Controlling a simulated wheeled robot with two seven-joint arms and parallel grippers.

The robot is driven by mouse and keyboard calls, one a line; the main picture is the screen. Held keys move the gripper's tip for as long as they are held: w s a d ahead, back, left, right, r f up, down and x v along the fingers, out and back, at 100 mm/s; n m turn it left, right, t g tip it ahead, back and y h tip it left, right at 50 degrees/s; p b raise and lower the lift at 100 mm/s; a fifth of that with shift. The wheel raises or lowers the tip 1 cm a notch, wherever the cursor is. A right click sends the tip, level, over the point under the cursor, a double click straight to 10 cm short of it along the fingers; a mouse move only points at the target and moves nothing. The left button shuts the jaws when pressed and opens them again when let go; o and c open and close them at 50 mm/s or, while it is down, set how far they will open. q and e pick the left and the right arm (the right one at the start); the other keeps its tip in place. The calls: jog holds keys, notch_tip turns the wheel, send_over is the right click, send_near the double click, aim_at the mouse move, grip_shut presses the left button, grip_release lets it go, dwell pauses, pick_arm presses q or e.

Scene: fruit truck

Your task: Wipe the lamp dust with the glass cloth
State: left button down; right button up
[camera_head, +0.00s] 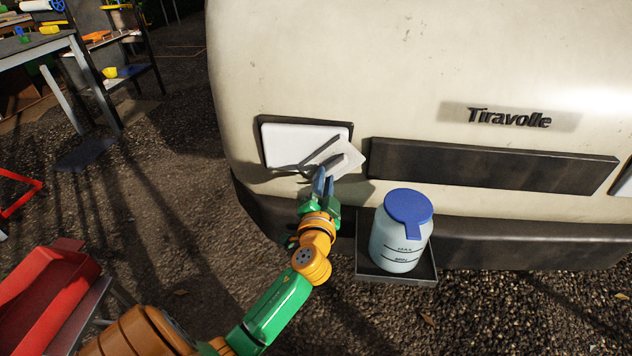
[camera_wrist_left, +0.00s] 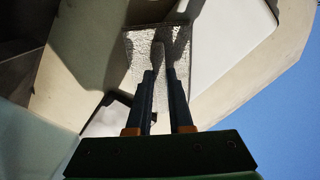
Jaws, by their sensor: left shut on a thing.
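The lamp (camera_head: 285,140) is a white rectangular panel in a dark frame, low on the left of the cream truck's face. The glass cloth (camera_head: 347,160) is a pale flat piece held by my left gripper (camera_head: 322,180). It overlaps the lamp's lower right corner; I cannot tell whether it touches. In the left wrist view, the cloth looks textured (camera_wrist_left: 143,62), beyond the narrow fingers of the gripper (camera_wrist_left: 160,75), with the smooth white lamp (camera_wrist_left: 225,45) beside it. Shadows cross the lamp, and dust cannot be made out clearly. My right gripper is out of view.
A blue-lidded jar (camera_head: 400,240) stands on a dark tray (camera_head: 395,277) just right of my left gripper. A dark plate (camera_head: 490,165) and bumper (camera_head: 520,240) run to the right. A red bin (camera_head: 45,305) is at lower left. Ground left of the truck is mostly clear.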

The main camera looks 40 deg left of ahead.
pick_arm(q)
jog(key=shift+w+d+r, duration=0.1)
jog(key=shift+w+d, duration=0.15)
jog(key=shift+d, duration=0.15)
jog(key=v, duration=0.5)
jog(key=shift+s+d, duration=0.2)
jog(key=shift+s, duration=0.1)
jog(key=shift+v, duration=1.55)
